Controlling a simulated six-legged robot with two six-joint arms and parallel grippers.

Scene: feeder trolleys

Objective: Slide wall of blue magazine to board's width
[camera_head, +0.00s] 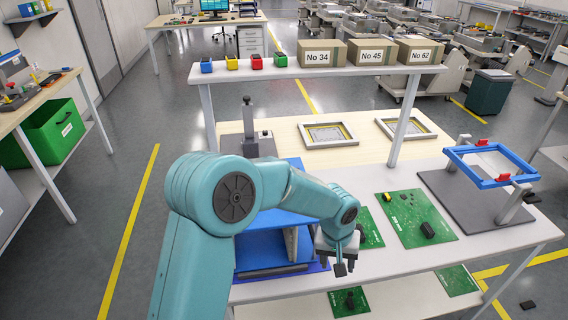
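The blue magazine (262,252) stands on the table at the middle, largely hidden behind my teal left arm. Its blue sides and a pale upright inner face (291,243) show below the arm. My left gripper (343,266) points down just right of the magazine; its fingers are small and dark, and I cannot tell whether they are open or whether they touch anything. A large green circuit board (418,218) with black parts lies flat to the right. A smaller green board (370,230) lies partly behind the gripper. My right gripper is not in view.
A blue frame with red clips (490,181) stands on a grey base at the right. Two framed panels (326,146) (407,141) lie behind. A raised shelf (290,72) carries small bins and cartons. More green boards (348,302) lie on the lower shelf.

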